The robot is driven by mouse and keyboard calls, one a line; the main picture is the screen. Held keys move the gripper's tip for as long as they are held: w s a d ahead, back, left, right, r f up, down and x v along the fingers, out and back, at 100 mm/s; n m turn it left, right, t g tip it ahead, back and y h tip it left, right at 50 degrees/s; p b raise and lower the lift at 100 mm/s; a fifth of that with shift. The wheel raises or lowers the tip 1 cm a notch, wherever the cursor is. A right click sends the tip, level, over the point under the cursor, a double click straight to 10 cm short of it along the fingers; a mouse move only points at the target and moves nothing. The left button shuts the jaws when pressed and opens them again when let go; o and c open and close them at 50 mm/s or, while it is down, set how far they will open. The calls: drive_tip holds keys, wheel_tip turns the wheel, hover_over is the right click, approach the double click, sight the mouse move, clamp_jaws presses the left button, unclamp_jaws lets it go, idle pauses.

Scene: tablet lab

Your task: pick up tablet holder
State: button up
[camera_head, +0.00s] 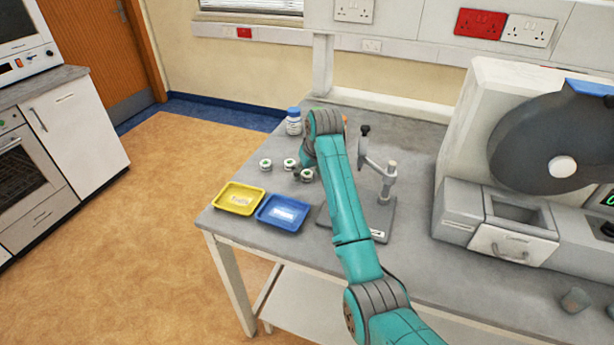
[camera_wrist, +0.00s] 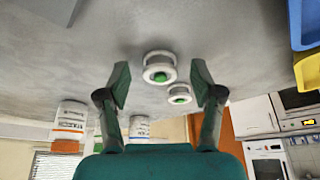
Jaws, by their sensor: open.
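Three small round white tablet holders with green centres stand on the grey bench in the head view: a left one (camera_head: 265,164), a middle one (camera_head: 289,164) and a right one (camera_head: 307,175). My gripper (camera_wrist: 160,78) is open and empty, with its two dark fingers spread in the wrist view. The nearer holder (camera_wrist: 159,68) appears between the fingertips, and another holder (camera_wrist: 180,94) shows behind it. I cannot tell how far the fingertips are from the nearer holder. In the head view my arm hides most of the gripper, which is close to the right holder.
A yellow tray (camera_head: 238,208) and a blue tray (camera_head: 262,221) lie at the bench's front left. A blue-capped bottle (camera_head: 293,123) stands behind. A large machine (camera_head: 465,150) fills the right side.

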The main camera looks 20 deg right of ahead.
drive_tip(key=c, duration=1)
drive_tip(key=shift+c, duration=0.2)
drive_tip(key=shift+r, duration=0.1)
